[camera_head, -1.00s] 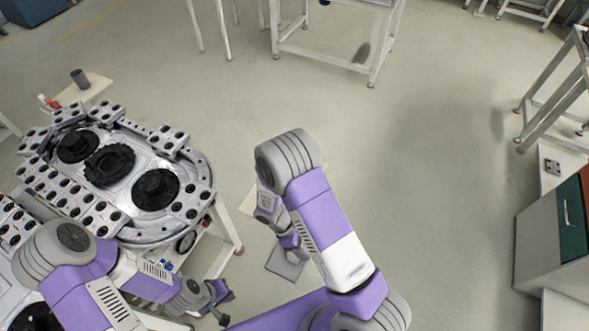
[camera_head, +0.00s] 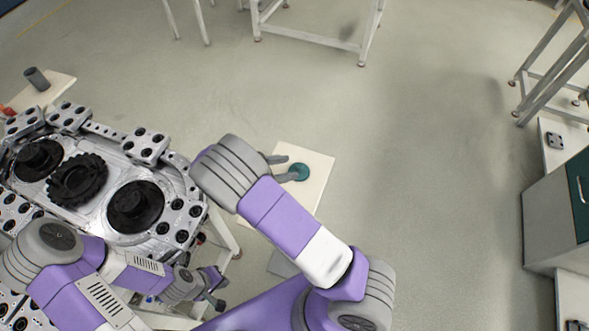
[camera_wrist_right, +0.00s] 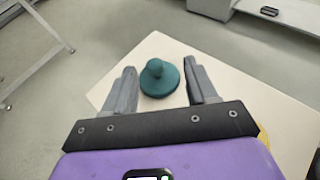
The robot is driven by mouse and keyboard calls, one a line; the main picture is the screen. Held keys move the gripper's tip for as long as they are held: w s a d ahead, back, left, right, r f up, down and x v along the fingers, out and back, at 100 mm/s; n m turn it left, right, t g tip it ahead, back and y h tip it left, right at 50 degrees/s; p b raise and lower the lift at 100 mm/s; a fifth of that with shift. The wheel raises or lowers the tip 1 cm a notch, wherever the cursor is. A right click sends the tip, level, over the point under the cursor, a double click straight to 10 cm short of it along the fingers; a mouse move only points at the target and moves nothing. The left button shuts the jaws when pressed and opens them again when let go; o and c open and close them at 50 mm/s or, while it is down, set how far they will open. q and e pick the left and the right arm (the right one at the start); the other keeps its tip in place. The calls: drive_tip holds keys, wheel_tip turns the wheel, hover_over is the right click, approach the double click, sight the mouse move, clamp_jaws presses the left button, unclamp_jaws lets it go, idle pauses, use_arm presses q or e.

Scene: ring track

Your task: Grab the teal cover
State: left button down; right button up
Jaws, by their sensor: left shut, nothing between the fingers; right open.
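The teal cover (camera_head: 299,171) is a round disc with a knob on top. It sits on a pale board (camera_head: 318,185), beside my right gripper (camera_head: 283,168) in the head view. In the right wrist view the teal cover (camera_wrist_right: 159,77) lies between and slightly beyond the two open fingers of my right gripper (camera_wrist_right: 162,88), and nothing is gripped. My right arm hides part of the board in the head view. My left gripper (camera_head: 217,290) is low beside the ring track, shut and empty.
The ring track (camera_head: 165,178) with black round parts and grey blocks fills the left. A dark cylinder (camera_head: 37,79) stands on another pale board behind it. A grey cabinet (camera_head: 550,215) is at the right. The floor between is clear.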

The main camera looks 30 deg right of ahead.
sight(298, 166)
drive_tip(key=shift+w+f, duration=0.35)
drive_tip(key=shift+f, duration=0.4)
drive_tip(key=shift+d+f+b, duration=0.15)
drive_tip(key=shift+d+b, duration=0.05)
drive_tip(key=shift+b, duration=0.15)
drive_tip(key=b+x, duration=0.1)
drive_tip(key=x, duration=0.6)
drive_tip(key=shift+w+d, duration=0.15)
use_arm(q)
drive_tip(key=f, duration=0.2)
drive_tip(key=shift+w+f, duration=0.35)
use_arm(e)
clamp_jaws()
